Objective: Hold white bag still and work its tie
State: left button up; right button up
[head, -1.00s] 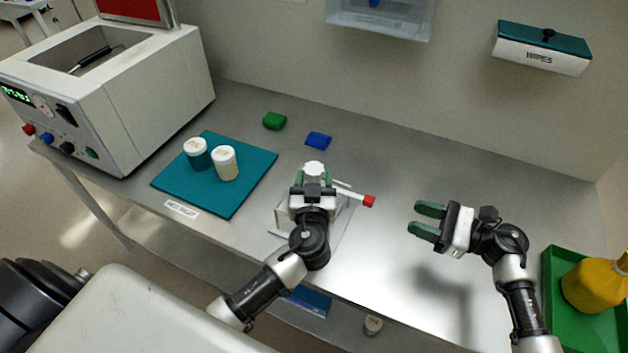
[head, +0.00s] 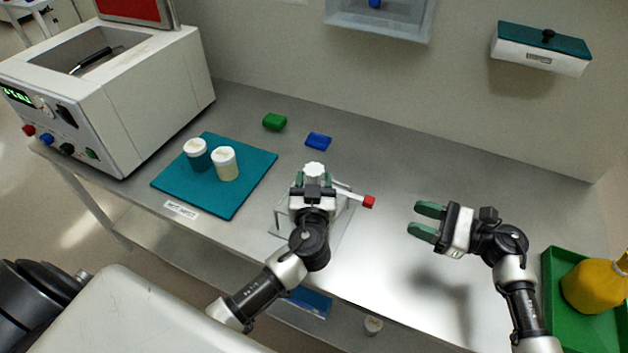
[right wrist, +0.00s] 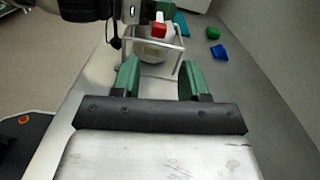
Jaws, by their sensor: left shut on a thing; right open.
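My left gripper (head: 313,182) is shut on the white bag (head: 314,170), whose pale top shows just beyond the fingers in the head view; the gripper hides most of it. In the right wrist view the white bag (right wrist: 152,51) sits inside a thin-railed frame (right wrist: 178,47). A red-tipped piece (head: 369,201) sticks out to the right of my left gripper; I cannot tell whether it is the tie. My right gripper (head: 425,221) is open and empty, to the right of the bag and apart from it. Its fingers point toward the bag.
A teal mat (head: 231,195) with two white-lidded jars (head: 225,164) lies to the left. A green block (head: 274,122) and a blue block (head: 318,141) lie behind. The bench between the grippers is clear.

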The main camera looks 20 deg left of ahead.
aim_at(369, 200)
jog(key=shift+o, duration=0.2)
jog(key=shift+s+d+m, duration=0.2)
jog(key=shift+d+m, duration=0.1)
jog(key=shift+m, duration=0.4)
jog(key=a, duration=1.2)
jog(key=shift+w, duration=0.1)
jog(key=shift+c, duration=0.2)
grip_shut()
